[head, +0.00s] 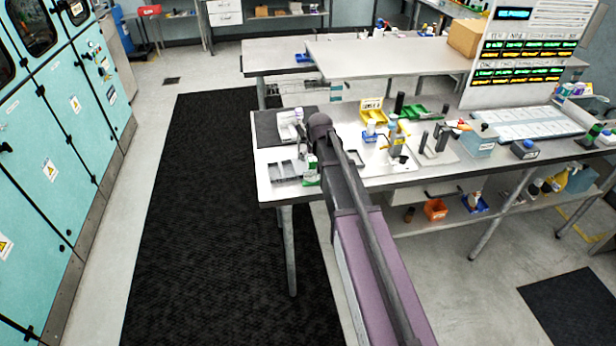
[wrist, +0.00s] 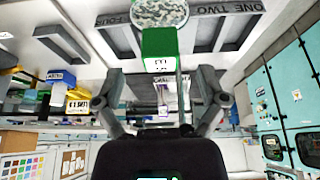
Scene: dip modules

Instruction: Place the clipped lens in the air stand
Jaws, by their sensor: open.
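My gripper (wrist: 165,95) is open, its two dark fingers apart in the wrist view. A green block with a white label (wrist: 160,50) shows between and beyond the fingers, and a round speckled disc (wrist: 160,12) shows above it. I cannot tell whether this is the clipped lens. In the head view a green and white piece (head: 310,172) stands on the near left end of the bench, beside a grey compartment tray (head: 283,172). My arm hides part of the bench there. Small stands (head: 437,140) rise at the bench middle; I cannot tell which is the air stand.
A display board (head: 525,50) stands at the back right. Open floor with a black mat (head: 220,220) lies left of the bench.

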